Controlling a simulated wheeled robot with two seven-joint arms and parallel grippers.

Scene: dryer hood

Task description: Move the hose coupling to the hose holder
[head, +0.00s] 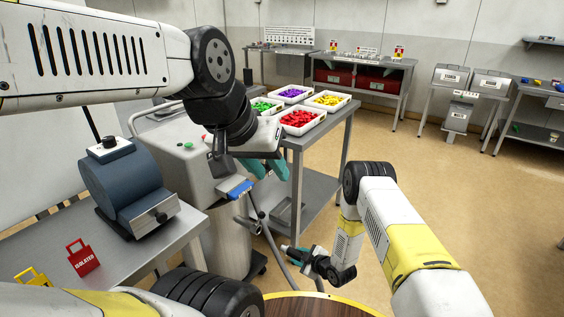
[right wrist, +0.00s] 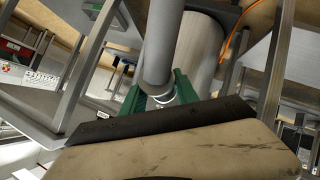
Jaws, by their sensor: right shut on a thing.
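My right gripper (head: 291,250) is low beside the grey machine, its teal fingers shut on the hose coupling. In the right wrist view, the green fingers (right wrist: 158,92) close around the coupling (right wrist: 162,98), a pale ring at the end of a thick grey hose (right wrist: 160,55). In the head view the coupling is mostly hidden by the fingers. My left gripper (head: 265,168) is higher up, with its teal fingers apart and empty, in front of the cart. A blue piece (head: 236,188) sits by the machine's side; I cannot tell whether it is the hose holder.
The grey machine (head: 188,165) stands at left-centre. A cart (head: 318,145) with trays of coloured pieces is behind my left gripper. A bench (head: 150,250) with a blue-grey box (head: 125,180) and red tag (head: 82,258) is at left. The tan floor (head: 440,185) at right is clear.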

